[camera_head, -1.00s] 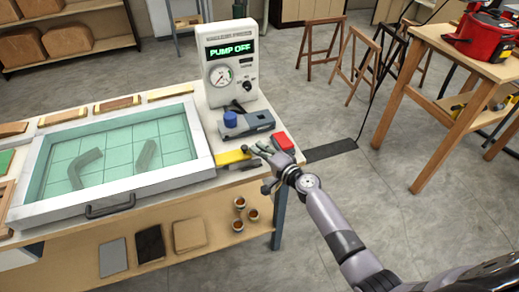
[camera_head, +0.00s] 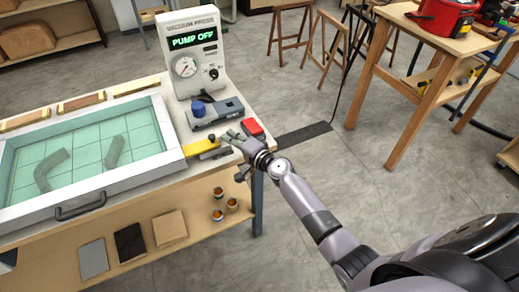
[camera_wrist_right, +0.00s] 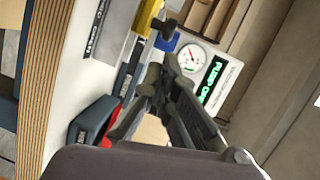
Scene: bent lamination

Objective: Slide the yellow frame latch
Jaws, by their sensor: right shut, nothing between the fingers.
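The yellow frame latch (camera_head: 199,147) sits at the right edge of the white-framed press (camera_head: 172,130), near the table's front corner. In the right wrist view the yellow latch (camera_wrist_right: 147,17) is at the top, with a dark knob (camera_wrist_right: 166,29) on it. My right gripper (camera_head: 229,138) is shut and empty, just right of the latch. In the right wrist view its fingers (camera_wrist_right: 153,82) appear below the knob; whether they touch it I cannot tell. My left gripper is not in view.
The vacuum pump box (camera_head: 192,50) reads PUMP OFF. A grey device with a blue knob (camera_head: 215,112) and a red block (camera_head: 252,128) stand close to my right gripper. Two bent strips lie under the green sheet (camera_head: 85,150).

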